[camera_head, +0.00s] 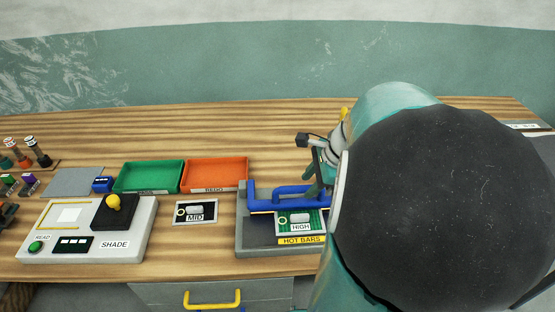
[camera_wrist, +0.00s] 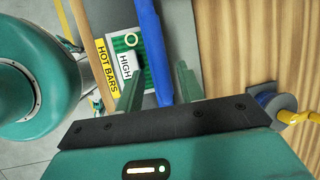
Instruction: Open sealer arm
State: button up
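The sealer is a grey base (camera_head: 258,251) with a yellow "HOT BARS" label (camera_head: 302,240), at the centre right of the table in the head view. Its blue arm (camera_head: 262,205) lies low across the base, with a raised blue handle at its right. A "HIGH" card (camera_head: 300,226) with a green patterned border lies in the base. My gripper (camera_wrist: 158,82) is open in the wrist view, one green finger on each side of a blue bar (camera_wrist: 152,45) of the sealer. The bar lies nearer the right finger; contact is unclear. My arm hides the sealer's right end in the head view.
A "MID" card (camera_head: 195,212) lies left of the sealer. A green tray (camera_head: 150,176) and an orange tray (camera_head: 215,174) stand behind it. A shade reader (camera_head: 90,235) stands at the left. A grey post with a yellow cable (camera_wrist: 275,103) is near my gripper.

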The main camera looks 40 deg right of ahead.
jog(key=shift+w+a+f, duration=0.1)
jog(key=shift+w+f, duration=0.15)
jog(key=shift+f, duration=0.35)
grip_shut()
